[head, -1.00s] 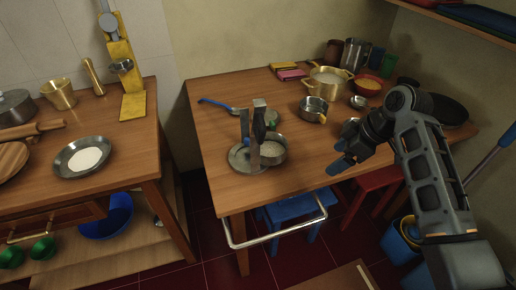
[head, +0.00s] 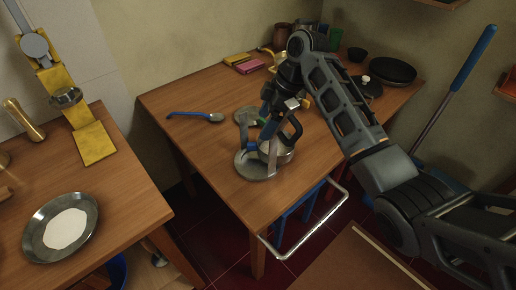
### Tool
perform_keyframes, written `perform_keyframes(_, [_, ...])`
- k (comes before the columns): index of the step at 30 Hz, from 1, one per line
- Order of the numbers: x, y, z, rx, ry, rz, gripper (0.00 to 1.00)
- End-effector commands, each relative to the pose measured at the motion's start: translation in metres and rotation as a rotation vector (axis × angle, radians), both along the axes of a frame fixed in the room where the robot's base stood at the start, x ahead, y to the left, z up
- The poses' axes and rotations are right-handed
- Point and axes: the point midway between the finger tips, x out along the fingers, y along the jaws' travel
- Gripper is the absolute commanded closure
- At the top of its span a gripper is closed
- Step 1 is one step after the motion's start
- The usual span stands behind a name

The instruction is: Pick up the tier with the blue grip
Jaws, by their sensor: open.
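A metal carrier with a round base plate (head: 256,170) and upright posts stands near the front of the right-hand table. A round metal tier (head: 279,155) sits in it between the posts, with a black loop-shaped grip on its right side. A blue grip on the carrier's left side is not clearly visible now. My gripper (head: 266,112) is open and points down at the top of the carrier, just behind or above it. I cannot tell whether it touches anything. It hides part of the carrier and things behind.
A metal disc (head: 246,115) lies behind the carrier, with something green beside it. A blue-handled spoon (head: 195,116) lies to the left. Pots and a dark pan (head: 389,71) stand at the back. The table's left front is clear.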

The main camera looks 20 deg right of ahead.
Motion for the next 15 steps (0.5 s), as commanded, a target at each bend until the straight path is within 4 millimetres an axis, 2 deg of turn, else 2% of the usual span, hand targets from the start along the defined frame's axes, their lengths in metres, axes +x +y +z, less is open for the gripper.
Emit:
perform_keyframes(11, [0.003,0.011,-0.032,0.000,0.003,0.000,0.16])
perform_keyframes(15, [0.003,0.016,-0.052,0.000,0.004,-0.001,0.16])
